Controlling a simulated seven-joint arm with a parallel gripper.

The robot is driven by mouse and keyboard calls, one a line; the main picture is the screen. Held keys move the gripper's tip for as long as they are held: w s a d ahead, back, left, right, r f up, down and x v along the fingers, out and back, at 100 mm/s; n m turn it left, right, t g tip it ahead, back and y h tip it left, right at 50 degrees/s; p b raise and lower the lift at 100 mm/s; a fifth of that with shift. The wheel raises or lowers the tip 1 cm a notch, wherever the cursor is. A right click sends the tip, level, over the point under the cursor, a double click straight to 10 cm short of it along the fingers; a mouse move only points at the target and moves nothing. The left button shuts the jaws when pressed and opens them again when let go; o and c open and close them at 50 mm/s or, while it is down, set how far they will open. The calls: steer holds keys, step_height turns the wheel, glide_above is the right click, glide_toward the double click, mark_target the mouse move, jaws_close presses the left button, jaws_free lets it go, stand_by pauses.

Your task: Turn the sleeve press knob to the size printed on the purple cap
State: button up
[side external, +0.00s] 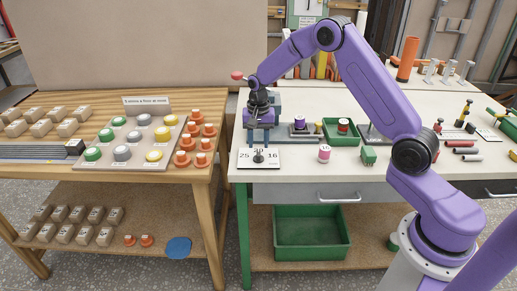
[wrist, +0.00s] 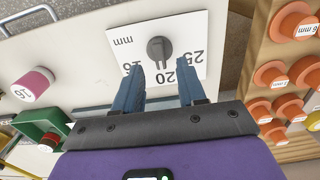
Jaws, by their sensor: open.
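The sleeve press knob (wrist: 159,48) is dark and sits on a white plate (wrist: 118,37) printed 16, 20, 25 and mm. The same knob (side external: 258,156) shows at the bench's front left corner. In the side view my gripper (side external: 259,137) hangs above and behind the knob.
A green tray (side external: 327,133) holds a red-and-white piece. Left of a gap, a wooden table (side external: 110,167) carries colored buttons and orange caps (wrist: 271,73).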

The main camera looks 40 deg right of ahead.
mark_target(258, 152)
steer(key=shift+f, duration=1.75)
jaws_close()
steer(key=n, duration=0.5)
steer(key=shift+n, duration=0.3)
steer(key=n, duration=0.6)
steer(key=shift+a, duration=0.15)
steer(key=shift+n, duration=0.3)
steer(key=shift+w, duration=0.1)
